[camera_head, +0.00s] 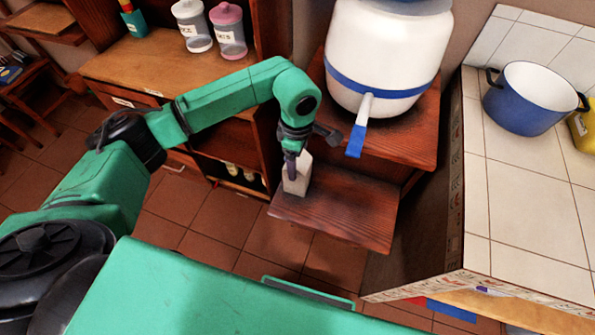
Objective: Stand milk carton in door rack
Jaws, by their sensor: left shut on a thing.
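The milk carton (300,174) is a small white block at the left edge of a low wooden shelf. My left gripper (291,160) reaches down from above and is shut on it. The carton looks roughly upright. I cannot tell whether its base touches the shelf or hangs just over its edge. The gripper's fingers hide part of the carton. I cannot make out a fridge door rack in this view. My right gripper is not in view.
The low wooden shelf (345,212) is otherwise bare. Above it stands a white-and-blue water dispenser (385,50) with a tap. At right, a tiled counter (525,190) holds a blue pot (530,105). At left, a wooden cabinet (150,65) bears two lidded jars. Tiled floor lies between.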

